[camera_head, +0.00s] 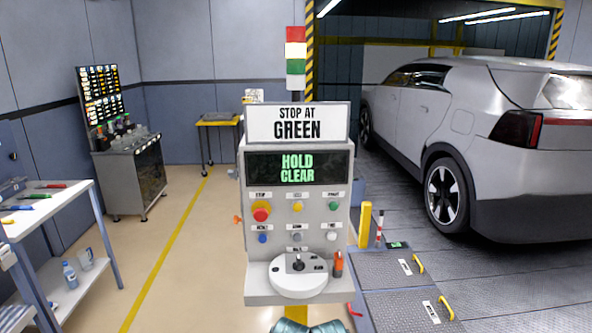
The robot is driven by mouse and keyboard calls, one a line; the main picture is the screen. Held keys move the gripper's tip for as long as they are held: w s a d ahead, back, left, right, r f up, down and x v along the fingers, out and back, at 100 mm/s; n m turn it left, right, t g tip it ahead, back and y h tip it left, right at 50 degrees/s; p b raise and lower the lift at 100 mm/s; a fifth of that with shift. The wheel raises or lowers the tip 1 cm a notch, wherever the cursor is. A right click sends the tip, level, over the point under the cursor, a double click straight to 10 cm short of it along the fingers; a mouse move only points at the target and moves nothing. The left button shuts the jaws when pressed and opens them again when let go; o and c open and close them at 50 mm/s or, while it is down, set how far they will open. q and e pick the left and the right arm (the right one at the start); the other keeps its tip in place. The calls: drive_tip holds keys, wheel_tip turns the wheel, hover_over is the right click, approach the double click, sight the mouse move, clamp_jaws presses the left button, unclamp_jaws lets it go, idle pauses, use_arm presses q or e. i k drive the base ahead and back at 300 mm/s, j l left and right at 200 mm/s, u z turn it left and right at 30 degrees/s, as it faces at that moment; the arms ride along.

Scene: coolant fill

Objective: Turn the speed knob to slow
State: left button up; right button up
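The grey control console (255,215) stands upright in the middle of the view. A white round plate (290,286) on its lower shelf carries a small dark knob or lever (298,262). This may be the speed knob; the small labels around it are too small to read, so its setting cannot be told. Above it are a large red button (261,212) on a yellow base, a yellow button (297,207), a green one (333,208), a blue one (263,239), a grey one (297,236) and a white one (331,236). Neither gripper is in view.
The console screen (297,168) reads "HOLD CLEAR"; the sign (297,124) above reads "STOP AT GREEN". An orange-and-dark object (338,264) stands at the shelf's right. A silver car (475,130) is right, a workbench (66,205) left. Teal ribbed shapes (328,326) show at the bottom edge.

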sight(232, 174)
drive_tip(key=j+z, duration=0.1)
drive_tip(key=j, duration=0.55)
drive_tip(key=k+j+z, duration=0.1)
drive_tip(key=j, duration=0.5)
drive_tip(key=j+z, duration=0.1)
drive_tip(key=j, duration=0.55)
drive_tip(key=k, duration=0.05)
